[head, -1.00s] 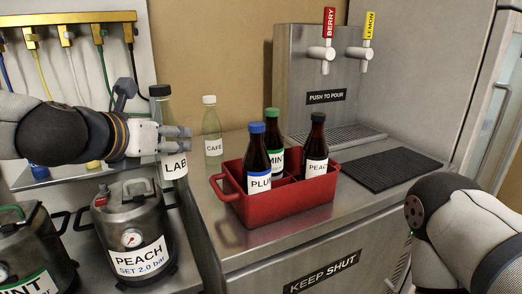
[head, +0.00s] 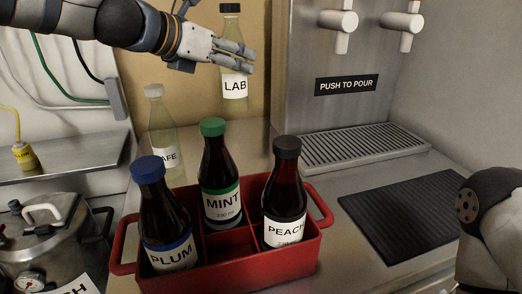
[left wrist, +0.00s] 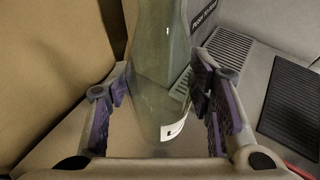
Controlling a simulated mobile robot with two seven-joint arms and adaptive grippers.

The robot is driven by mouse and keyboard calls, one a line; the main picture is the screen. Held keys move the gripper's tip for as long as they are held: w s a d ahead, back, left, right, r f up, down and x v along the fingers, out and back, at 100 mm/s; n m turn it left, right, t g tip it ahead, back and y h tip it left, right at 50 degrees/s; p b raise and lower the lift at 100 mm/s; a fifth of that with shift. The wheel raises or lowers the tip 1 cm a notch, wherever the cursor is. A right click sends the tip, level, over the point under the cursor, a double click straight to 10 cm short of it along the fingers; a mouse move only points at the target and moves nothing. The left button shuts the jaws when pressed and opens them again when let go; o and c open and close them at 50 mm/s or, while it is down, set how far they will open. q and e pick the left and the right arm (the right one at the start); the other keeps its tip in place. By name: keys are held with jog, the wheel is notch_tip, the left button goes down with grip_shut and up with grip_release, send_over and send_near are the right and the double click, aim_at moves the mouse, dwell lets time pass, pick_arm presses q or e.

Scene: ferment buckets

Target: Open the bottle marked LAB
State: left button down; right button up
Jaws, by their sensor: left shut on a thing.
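The LAB bottle (head: 234,103) is a clear, pale green bottle with a white label and a dark cap on top. It is upright, held in the air in front of the tan wall, beyond the red carrier. My left gripper (head: 246,57) is shut on its body just above the label. In the left wrist view the bottle (left wrist: 160,75) stands between the two finger pads, with its cap out of frame. At the right edge of the head view only a link of my right arm shows; its gripper is out of frame.
A red carrier (head: 258,270) holds the PLUM (head: 160,215), MINT (head: 216,165) and PEACH (head: 286,190) bottles. A clear CAFÉ bottle (head: 158,120) stands behind it. The dispenser (head: 320,60) has a drip grille (head: 365,143). A black mat (head: 410,215) lies bare on the counter.

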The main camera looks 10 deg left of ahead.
aim_at(236, 80)
pick_arm(q)
jog(key=f, duration=0.3)
jog(key=w+f, duration=0.1)
jog(key=f, duration=0.1)
jog(key=shift+d+b, duration=0.25)
jog(key=shift+b, duration=0.1)
notch_tip(236, 80, down, 9)
jog(key=b, duration=0.2)
jog(key=shift+s+r, duration=0.15)
jog(key=shift+s, duration=0.15)
pick_arm(e)
jog(key=shift+g, duration=0.9)
jog(key=s+f, duration=0.3)
jog(key=f, duration=0.1)
jog(key=shift+s+d+f, duration=0.1)
jog(key=shift+s+d, duration=0.1)
jog(key=shift+s, duration=0.2)
pick_arm(q)
jog(key=shift+a, duration=0.1)
jog(key=c, duration=0.8)
grip_release()
jog(key=shift+o, duration=0.2)
